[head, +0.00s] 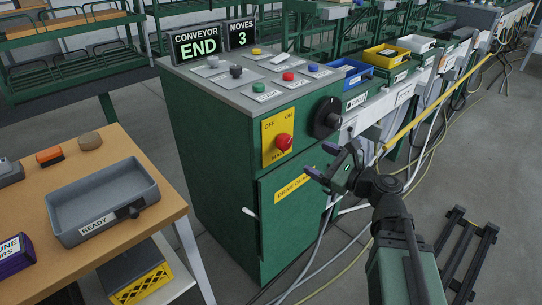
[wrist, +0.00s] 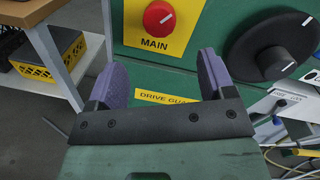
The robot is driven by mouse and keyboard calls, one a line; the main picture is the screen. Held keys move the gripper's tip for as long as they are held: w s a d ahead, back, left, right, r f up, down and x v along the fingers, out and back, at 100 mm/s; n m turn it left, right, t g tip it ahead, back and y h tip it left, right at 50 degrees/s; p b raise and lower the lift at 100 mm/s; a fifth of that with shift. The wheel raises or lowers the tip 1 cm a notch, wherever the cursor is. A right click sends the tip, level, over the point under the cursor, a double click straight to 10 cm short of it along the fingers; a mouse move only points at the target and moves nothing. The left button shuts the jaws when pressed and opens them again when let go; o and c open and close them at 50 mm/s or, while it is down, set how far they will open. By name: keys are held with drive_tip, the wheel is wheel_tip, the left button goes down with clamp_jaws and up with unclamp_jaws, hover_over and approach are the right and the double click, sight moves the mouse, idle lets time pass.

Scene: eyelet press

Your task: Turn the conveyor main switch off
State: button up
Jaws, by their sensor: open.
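The conveyor main switch is a red round knob (head: 284,142) on a yellow plate (head: 268,154) marked OFF at left and ON at right. The plate is on the front of the green cabinet. In the wrist view the red knob (wrist: 159,17) sits above the word MAIN, its white mark pointing to the upper right, the ON side. My gripper (head: 322,162) is open and empty, with purple finger pads. It is apart from the knob, to its right and lower in the head view. In the wrist view the knob lies beyond and above the gap between the fingertips (wrist: 164,68).
A large black dial (head: 327,118) is right of the switch. A yellow DRIVE GUARD label (head: 295,187) is below it. Several buttons top the cabinet beside a CONVEYOR END display (head: 198,45). A wooden table with a grey READY tray (head: 105,235) stands left. Cables hang right.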

sight(288, 144)
drive_tip(key=x, duration=1)
drive_tip(key=shift+w+a, duration=0.2)
drive_tip(key=shift+a, duration=0.1)
drive_tip(key=c, duration=0.9)
